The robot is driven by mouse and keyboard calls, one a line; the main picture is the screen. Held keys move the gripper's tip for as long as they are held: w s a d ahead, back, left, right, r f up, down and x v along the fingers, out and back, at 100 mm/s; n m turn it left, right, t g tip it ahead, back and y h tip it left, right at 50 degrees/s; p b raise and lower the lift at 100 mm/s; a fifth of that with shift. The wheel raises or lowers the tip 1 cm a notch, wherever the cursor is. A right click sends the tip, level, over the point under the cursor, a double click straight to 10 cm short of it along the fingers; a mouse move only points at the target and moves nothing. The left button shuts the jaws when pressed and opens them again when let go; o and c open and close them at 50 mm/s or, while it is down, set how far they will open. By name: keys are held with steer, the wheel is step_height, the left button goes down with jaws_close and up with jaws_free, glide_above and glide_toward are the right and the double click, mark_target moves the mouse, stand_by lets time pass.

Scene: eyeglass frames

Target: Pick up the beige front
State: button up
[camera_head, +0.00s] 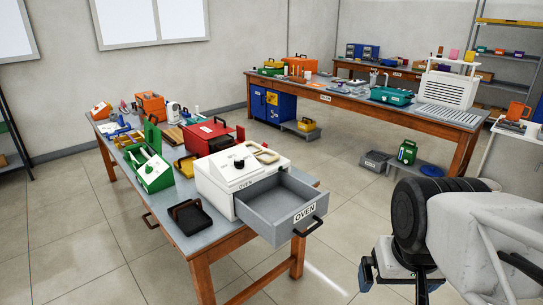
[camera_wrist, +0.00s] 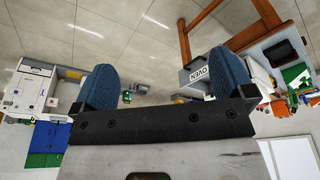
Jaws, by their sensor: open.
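A beige front (camera_head: 257,150), a thin frame with two rounded openings, appears to lie on top of the white oven (camera_head: 222,177) in the head view. A small black part (camera_head: 239,163) is beside it on the oven top. My gripper (camera_wrist: 162,68) shows two blue pads wide apart with nothing between them in the wrist view. In the head view my arm is at the lower right, well away from the oven and above the floor. The beige front cannot be made out in the wrist view.
The oven's grey drawer (camera_head: 272,208) is pulled out past the table edge, towards my side. Open floor lies between my arm and the table.

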steer(key=w+a+r+n, duration=0.15)
steer(key=w+r, duration=0.25)
steer(key=w, duration=0.7)
steer(key=w+a+r+n+g, duration=0.1)
steer(key=w+a+r, duration=0.15)
steer(key=w, duration=0.75)
steer(key=w+a+r+n, duration=0.15)
steer(key=w+r, duration=0.25)
steer(key=w, duration=0.7)
steer(key=w+a+f+n, duration=0.1)
steer(key=w+a, duration=0.3)
steer(key=w, duration=0.7)
steer(key=w+a+f+n, duration=0.15)
steer(key=w+a, duration=0.25)
steer(key=w, duration=0.8)
steer(key=w+a+f+n, duration=0.1)
steer(key=w+a+f, duration=0.4)
steer(key=w, duration=0.3)
steer(key=w+a+f+g, duration=0.1)
steer(key=w+a+f, duration=0.4)
steer(key=w+f, duration=0.2)
steer(key=w+a+f+n, duration=0.1)
steer(key=w+a+f, duration=0.4)
steer(key=w, duration=0.4)
steer(key=shift+w+f+n+g, duration=0.3)
steer(key=shift+w+f+n, duration=0.1)
steer(key=shift+f, duration=0.4)
steer(key=shift+a+f, duration=0.1)
steer(key=shift+f, duration=1.2)
